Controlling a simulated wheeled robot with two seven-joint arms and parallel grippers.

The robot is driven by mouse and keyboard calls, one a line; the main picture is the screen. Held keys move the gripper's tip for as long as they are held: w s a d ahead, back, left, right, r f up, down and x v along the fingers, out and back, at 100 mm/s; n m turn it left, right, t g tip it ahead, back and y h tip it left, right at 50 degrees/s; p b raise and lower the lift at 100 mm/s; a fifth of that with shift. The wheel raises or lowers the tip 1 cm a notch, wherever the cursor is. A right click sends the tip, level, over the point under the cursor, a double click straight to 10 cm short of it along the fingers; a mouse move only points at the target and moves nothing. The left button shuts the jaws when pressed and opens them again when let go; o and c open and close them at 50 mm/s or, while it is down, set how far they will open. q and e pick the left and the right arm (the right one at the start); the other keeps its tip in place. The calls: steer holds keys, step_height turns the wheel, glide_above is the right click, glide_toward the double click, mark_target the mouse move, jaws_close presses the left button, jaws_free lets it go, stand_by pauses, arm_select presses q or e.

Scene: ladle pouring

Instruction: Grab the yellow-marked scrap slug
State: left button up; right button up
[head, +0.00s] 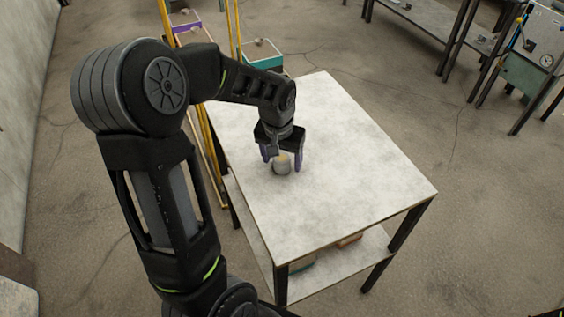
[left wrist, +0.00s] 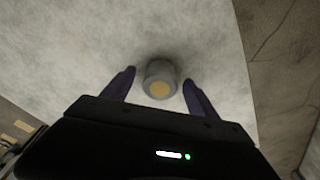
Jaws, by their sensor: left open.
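The scrap slug (head: 282,167) is a short grey cylinder standing on the light table top (head: 345,170). Its yellow-marked top face shows in the left wrist view (left wrist: 160,89). My left gripper (head: 283,164) points down over the slug from above. In the left wrist view its two dark purple fingers (left wrist: 160,90) are spread, one on each side of the slug. The gripper is open, and a gap shows between each finger and the slug. The right gripper is not in view.
The rest of the table top is bare. Items sit on the table's lower shelf (head: 325,268). A purple-edged bin (head: 187,27) and a teal-edged bin (head: 262,58) stand behind, near yellow posts (head: 213,160). A workbench (head: 425,35) stands at the back right.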

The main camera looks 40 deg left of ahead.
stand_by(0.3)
arm_select(q)
jaws_close()
stand_by(0.6)
